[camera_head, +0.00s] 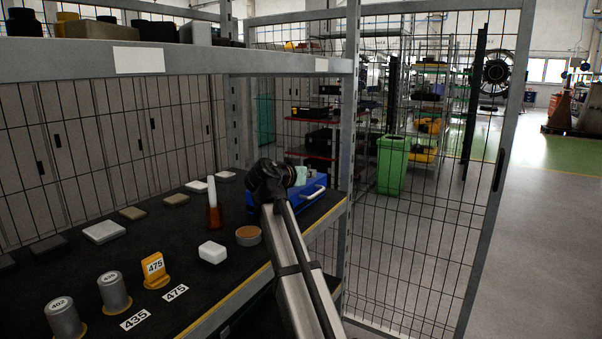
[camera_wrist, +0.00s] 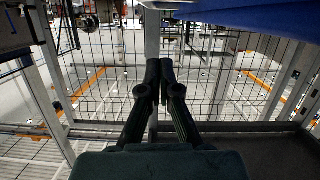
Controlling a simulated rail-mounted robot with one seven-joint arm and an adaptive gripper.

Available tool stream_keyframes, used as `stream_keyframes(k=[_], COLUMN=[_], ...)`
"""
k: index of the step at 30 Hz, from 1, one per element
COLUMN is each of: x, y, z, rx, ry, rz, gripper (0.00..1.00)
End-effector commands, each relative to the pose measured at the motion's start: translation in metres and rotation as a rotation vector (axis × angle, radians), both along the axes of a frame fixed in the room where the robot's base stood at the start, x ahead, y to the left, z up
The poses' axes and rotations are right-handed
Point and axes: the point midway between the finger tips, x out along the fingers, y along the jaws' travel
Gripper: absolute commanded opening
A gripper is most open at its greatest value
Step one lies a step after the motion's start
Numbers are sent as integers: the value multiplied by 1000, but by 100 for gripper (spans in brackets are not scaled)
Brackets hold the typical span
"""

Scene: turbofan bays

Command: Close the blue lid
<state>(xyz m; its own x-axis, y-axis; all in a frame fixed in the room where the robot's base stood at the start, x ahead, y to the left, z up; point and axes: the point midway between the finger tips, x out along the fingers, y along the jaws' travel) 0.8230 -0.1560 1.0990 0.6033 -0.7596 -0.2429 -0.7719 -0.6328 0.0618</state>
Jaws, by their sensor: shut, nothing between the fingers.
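A blue case (camera_head: 290,197) with a pale handle sits at the far right end of the dark shelf. A pale green item shows at its top. My arm and gripper partly cover the case, and I cannot clearly tell its lid from its body. In the wrist view a blue surface (camera_wrist: 262,17) spans the upper right, above and to the right of my gripper (camera_wrist: 160,68). My gripper's fingers are together and empty, apart from the blue surface. In the head view my dark wrist is in front of the case's left side, and the fingertips are not clear.
The shelf (camera_head: 180,245) holds a white box (camera_head: 212,252), a round tin (camera_head: 248,236), a red-brown bottle (camera_head: 214,212), a yellow holder (camera_head: 155,270) and grey cylinders (camera_head: 115,292). A metal post (camera_head: 350,140) and mesh door (camera_head: 430,230) stand at the right. A green bin (camera_head: 392,165) is beyond.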

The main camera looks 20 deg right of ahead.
Motion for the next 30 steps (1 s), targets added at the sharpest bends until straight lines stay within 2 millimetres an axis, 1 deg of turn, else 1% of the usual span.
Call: stream_keyframes(k=[1, 3, 10, 26, 30], x=[-4, -6, -10, -10, -11], y=[-2, -4, -8, -9, -9], z=[-9, -14, -24, -26, -23], rx=[17, 18, 16, 15, 15], ry=[-22, -24, -21, -20, -20], rz=[-1, 0, 0, 0, 0], gripper=[0, 0, 0, 0, 0])
